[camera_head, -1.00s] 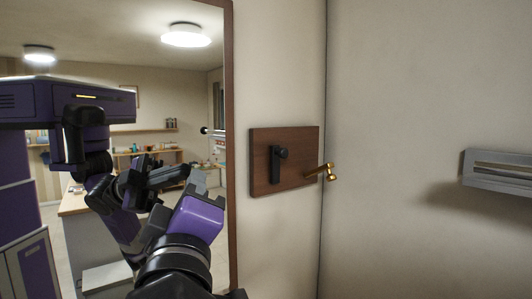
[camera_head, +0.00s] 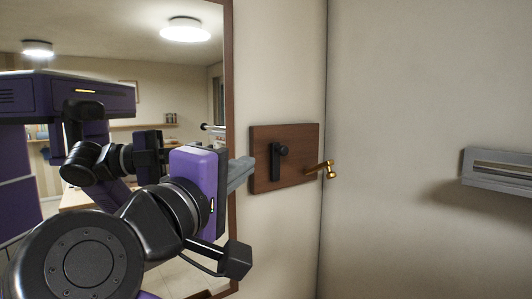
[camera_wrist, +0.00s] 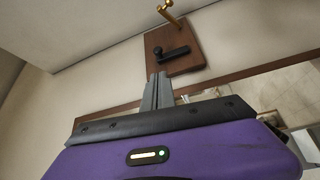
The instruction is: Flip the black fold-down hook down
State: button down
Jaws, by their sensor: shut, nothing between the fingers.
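The black fold-down hook (camera_head: 276,163) is mounted on a brown wooden board (camera_head: 300,142) on the wall. It shows as an upright dark bar with a round knob at its upper right. In the wrist view the hook (camera_wrist: 176,53) lies just beyond my fingertips. My gripper (camera_head: 250,165) is shut and empty, its grey fingers pointing at the board's left edge. In the wrist view the fingers of my gripper (camera_wrist: 160,76) are together near the board's edge. I cannot tell whether they touch the board; they are apart from the hook.
A brass hook (camera_head: 327,169) sticks out at the board's right end, by the wall corner. A brown-framed mirror (camera_head: 232,60) on the left reflects my body and the room. A grey shelf (camera_head: 497,170) is on the right wall. The wall between is clear.

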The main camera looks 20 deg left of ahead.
aim_at(273, 149)
jog(key=w+p, duration=0.1)
jog(key=w, duration=0.2)
jog(key=w+p, duration=0.1)
jog(key=w, duration=0.2)
jog(key=w+d+r+p, duration=0.1)
jog(key=w, duration=0.3)
jog(key=shift+d, duration=0.1)
jog(key=shift+f, duration=0.1)
jog(key=shift+s+f, duration=0.1)
